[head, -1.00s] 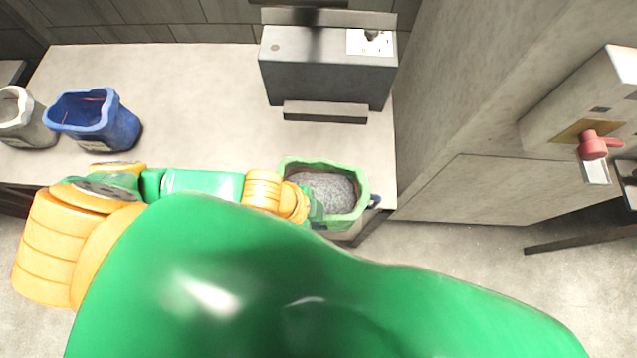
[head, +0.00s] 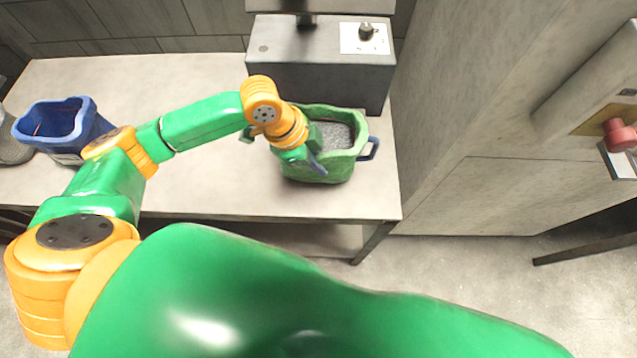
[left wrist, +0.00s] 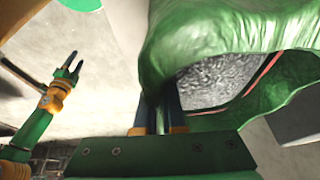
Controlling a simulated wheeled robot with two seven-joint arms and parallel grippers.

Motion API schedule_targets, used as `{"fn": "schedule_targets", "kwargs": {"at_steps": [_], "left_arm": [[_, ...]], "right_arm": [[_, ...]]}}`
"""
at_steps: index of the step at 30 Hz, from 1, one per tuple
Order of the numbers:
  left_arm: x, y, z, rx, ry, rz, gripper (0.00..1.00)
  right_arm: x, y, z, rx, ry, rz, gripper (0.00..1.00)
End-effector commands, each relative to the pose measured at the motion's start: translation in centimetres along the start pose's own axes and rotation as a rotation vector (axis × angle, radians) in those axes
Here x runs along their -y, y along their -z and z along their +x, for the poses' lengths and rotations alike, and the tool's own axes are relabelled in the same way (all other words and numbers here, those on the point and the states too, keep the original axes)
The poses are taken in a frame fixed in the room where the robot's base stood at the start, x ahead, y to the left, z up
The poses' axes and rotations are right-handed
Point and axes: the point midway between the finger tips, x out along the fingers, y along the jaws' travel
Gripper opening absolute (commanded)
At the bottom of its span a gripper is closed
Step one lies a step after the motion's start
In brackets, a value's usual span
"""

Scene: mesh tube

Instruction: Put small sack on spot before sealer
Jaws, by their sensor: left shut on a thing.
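A green open-topped sack (head: 318,172) with grey granular contents is upright at the table's right part, just in front of the sealer (head: 320,75), a dark box with a white dial panel. My left gripper (head: 317,160) is shut on the sack's near left wall. In the left wrist view the fingers (left wrist: 163,112) pinch the green cloth (left wrist: 205,35), and the grey contents show beside them. I cannot tell whether the sack's bottom touches the table. The spot before the sealer is hidden. My right gripper (left wrist: 70,72) shows in the left wrist view, open and empty, away from the sack.
A grey cabinet with a red handle (head: 618,135) stands at right.

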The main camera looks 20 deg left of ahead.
Motion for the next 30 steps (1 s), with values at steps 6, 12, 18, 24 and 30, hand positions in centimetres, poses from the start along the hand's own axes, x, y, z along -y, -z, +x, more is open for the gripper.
{"fn": "schedule_targets", "kwargs": {"at_steps": [6,12,18,24,30], "left_arm": [[2.5,0.0,0.3,-0.005,0.004,0.000,0.00],[3.9,-0.1,0.4,-0.005,0.004,0.001,0.00],[4.5,-0.3,0.9,-0.005,0.001,0.001,0.00],[4.5,-0.6,1.8,-0.005,0.001,0.000,0.00],[4.5,-0.7,2.0,-0.005,0.001,0.001,0.00]], "right_arm": [[0.0,-0.2,1.9,0.000,0.000,0.000,0.50],[0.0,-0.2,2.9,0.000,0.000,0.000,0.50],[0.1,-0.3,3.5,0.000,0.000,0.000,0.50],[0.1,-0.3,3.8,0.000,0.000,0.000,0.50],[0.1,-0.3,3.8,0.000,0.000,0.000,0.50]]}}
